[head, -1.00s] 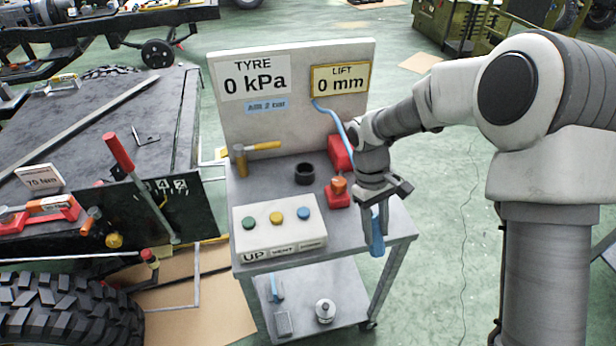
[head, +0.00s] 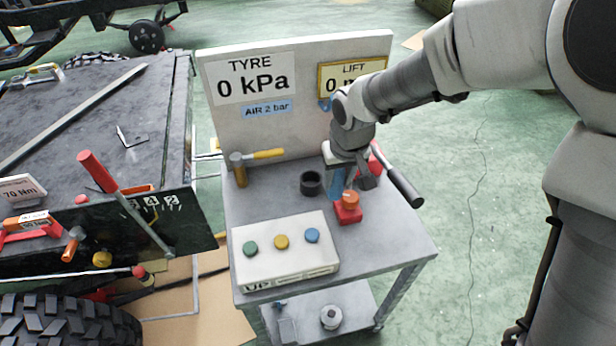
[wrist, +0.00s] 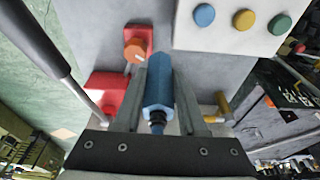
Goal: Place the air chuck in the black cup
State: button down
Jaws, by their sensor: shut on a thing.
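The air chuck is a blue tool (head: 337,182) held under my gripper (head: 343,170), above the cart top. In the wrist view the blue air chuck (wrist: 158,92) lies between the two grey fingers of my gripper (wrist: 168,68), which is shut on it. The black cup (head: 311,183) stands upright on the cart top, just left of the air chuck in the head view. The air chuck is beside the cup there, not seen inside it. I cannot make out the cup in the wrist view.
A red base with an orange knob (head: 349,207) stands close in front of my gripper. A yellow-handled hammer (head: 256,157) is left of the cup. A white button box (head: 285,248) sits at the front. The display panel (head: 225,130) rises behind.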

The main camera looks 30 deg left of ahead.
jog(key=shift+w+a, duration=0.3)
jog(key=shift+w, duration=0.05)
jog(key=shift+w+a+f, duration=1.2)
jog(key=shift+a+f, duration=0.3)
jog(key=shift+f, duration=0.3)
jog(key=shift+w+a+f, duration=1.15)
jog(key=shift+a+f, duration=0.35)
jog(key=shift+f, duration=0.35)
jog(key=shift+w+a+f, duration=1.2)
jog(key=shift+a+f, duration=0.3)
jog(key=shift+f, duration=0.3)
jog(key=shift+f, duration=0.15)
jog(key=shift+c, duration=2.3)
grip_release()
